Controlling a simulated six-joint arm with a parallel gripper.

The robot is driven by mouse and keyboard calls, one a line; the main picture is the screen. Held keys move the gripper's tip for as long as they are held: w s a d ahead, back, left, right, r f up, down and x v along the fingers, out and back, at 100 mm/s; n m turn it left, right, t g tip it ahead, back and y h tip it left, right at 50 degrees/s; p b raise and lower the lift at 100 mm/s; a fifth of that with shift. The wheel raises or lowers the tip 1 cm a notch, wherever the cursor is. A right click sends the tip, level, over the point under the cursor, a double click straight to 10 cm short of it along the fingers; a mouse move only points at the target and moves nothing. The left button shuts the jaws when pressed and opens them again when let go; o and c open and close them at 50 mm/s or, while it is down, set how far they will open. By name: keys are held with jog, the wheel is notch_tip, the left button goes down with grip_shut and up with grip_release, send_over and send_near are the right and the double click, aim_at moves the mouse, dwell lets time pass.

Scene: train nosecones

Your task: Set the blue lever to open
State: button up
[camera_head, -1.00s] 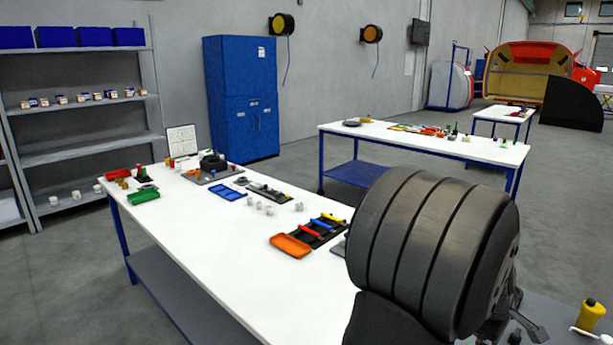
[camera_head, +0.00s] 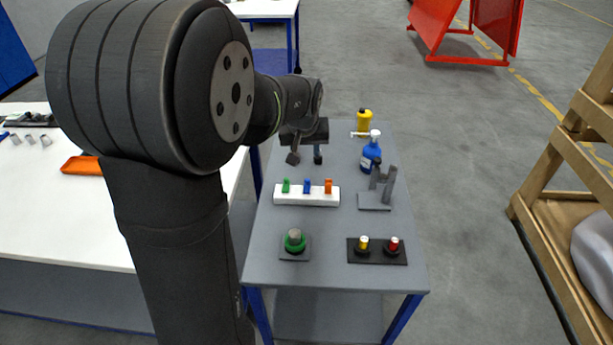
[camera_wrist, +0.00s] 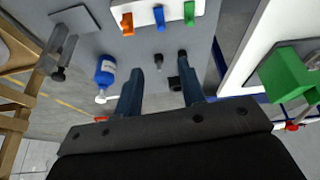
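The blue lever (camera_head: 307,186) is the middle one of three on a white block (camera_head: 287,199), with a green lever (camera_head: 286,185) on its left and an orange lever (camera_head: 328,186) on its right. In the wrist view the blue lever (camera_wrist: 159,16) is at the top middle, and the order is reversed. My gripper (camera_head: 305,159) is above the grey table, behind the block and apart from the levers. In the wrist view my gripper (camera_wrist: 160,66) shows its two fingers spread, with nothing held. I cannot read which setting the lever has.
A blue bottle (camera_head: 370,152) and a grey stand (camera_head: 376,200) are right of the block. A green knob (camera_head: 294,241) and a black base with yellow and red buttons (camera_head: 378,260) are in front. A yellow bottle (camera_head: 364,120) stands behind. A white table (camera_head: 60,220) is at left.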

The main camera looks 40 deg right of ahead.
jog(key=m, duration=0.1)
send_near(307, 179)
jog(key=x, duration=0.7)
jog(key=shift+f, duration=0.3)
